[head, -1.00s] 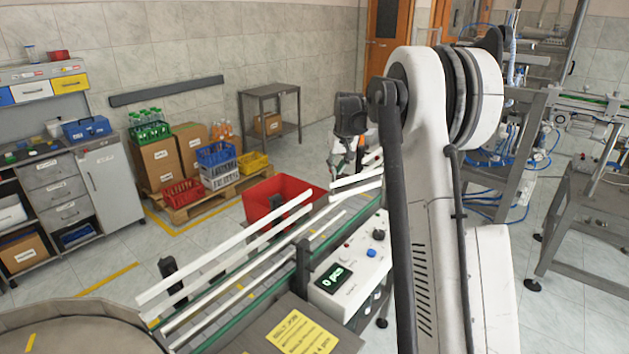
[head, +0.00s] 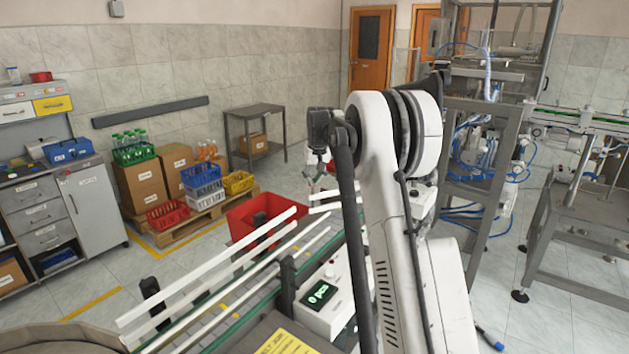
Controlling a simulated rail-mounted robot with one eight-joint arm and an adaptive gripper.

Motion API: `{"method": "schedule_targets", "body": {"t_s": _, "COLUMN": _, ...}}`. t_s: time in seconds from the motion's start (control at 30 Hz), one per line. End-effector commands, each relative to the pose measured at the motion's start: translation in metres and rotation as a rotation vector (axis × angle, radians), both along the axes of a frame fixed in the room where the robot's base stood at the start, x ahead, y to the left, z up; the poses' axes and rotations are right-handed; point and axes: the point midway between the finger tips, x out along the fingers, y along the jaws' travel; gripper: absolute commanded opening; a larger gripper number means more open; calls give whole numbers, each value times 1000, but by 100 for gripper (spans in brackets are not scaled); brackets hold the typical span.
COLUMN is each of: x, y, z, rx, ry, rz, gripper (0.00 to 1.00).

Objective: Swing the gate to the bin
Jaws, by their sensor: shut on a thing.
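A short pair of white bars, which looks like the gate (head: 326,195), is at the far end of the rails, right of the bin. My gripper (head: 315,184) points down at the gate and is shut on it. The fingertips are small, and the exact grip point is hard to see. My arm hides what lies right of the gate.
A control box with a green display (head: 320,293) stands right of the conveyor. A pallet with crates and cartons (head: 180,232) is at the left behind the bin. A grey side table (head: 254,112) is by the wall. Machine frames stand at the right. Floor behind the bin is clear.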

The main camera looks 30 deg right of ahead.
Motion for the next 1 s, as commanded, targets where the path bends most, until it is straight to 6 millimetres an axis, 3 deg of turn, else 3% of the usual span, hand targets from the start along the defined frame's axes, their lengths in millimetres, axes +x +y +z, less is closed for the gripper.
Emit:
{"method": "schedule_targets", "body": {"t_s": 0.17, "x": -7, "y": 4, "z": 1, "rx": 1, "ry": -4, "rz": 3, "gripper": 0}}
{"method": "schedule_targets", "body": {"t_s": 0.4, "x": -38, "y": 11, "z": 10, "rx": 0, "ry": -3, "rz": 3, "gripper": 0}}
{"method": "schedule_targets", "body": {"t_s": 0.7, "x": -54, "y": 17, "z": 72, "rx": 0, "ry": -2, "rz": 3, "gripper": 0}}
{"method": "schedule_targets", "body": {"t_s": 1.0, "x": -63, "y": 20, "z": 103, "rx": 0, "ry": -2, "rz": 3, "gripper": 0}}
